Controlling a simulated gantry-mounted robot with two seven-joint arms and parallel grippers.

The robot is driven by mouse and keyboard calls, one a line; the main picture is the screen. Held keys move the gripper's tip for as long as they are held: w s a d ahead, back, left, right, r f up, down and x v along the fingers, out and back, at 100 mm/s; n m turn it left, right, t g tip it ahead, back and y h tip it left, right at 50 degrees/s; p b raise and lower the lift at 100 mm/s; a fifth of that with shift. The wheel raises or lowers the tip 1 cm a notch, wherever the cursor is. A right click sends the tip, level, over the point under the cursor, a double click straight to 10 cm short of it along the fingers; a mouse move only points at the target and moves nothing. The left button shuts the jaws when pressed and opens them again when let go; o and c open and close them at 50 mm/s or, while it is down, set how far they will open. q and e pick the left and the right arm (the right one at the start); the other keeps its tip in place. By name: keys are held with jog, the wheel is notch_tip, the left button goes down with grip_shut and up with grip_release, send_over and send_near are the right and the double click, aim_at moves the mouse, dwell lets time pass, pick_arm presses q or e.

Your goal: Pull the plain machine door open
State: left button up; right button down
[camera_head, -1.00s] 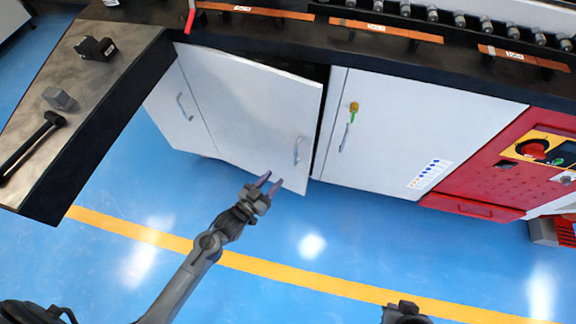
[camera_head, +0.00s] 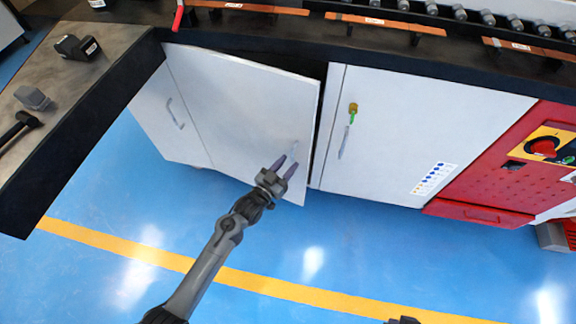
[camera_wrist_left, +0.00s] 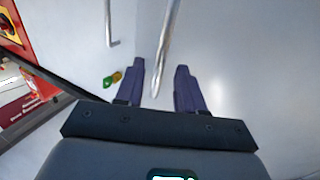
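The plain white machine door (camera_head: 235,110) stands ajar, with a dark gap along its right edge and top. Its bar handle (camera_head: 293,150) is near the free right edge. My left gripper (camera_head: 286,166) is open at the handle's lower part and partly covers it. In the left wrist view the handle (camera_wrist_left: 168,40) runs down between the two spread purple fingers (camera_wrist_left: 160,82), with gaps on both sides; I cannot tell how deep it sits. Only a dark sliver, probably my right gripper, shows at the head view's bottom edge; its fingers are hidden.
A closed white door with stickers (camera_head: 420,130) and a key with a green tag (camera_head: 353,110) is on the right. Beyond it is a red control panel (camera_head: 500,165). A dark worktop (camera_head: 80,130) juts out at left. The blue floor (camera_head: 330,240) in front is clear.

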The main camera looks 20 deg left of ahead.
pick_arm(q)
jog(key=shift+w+d, duration=0.15)
jog(key=shift+w, duration=0.3)
grip_shut()
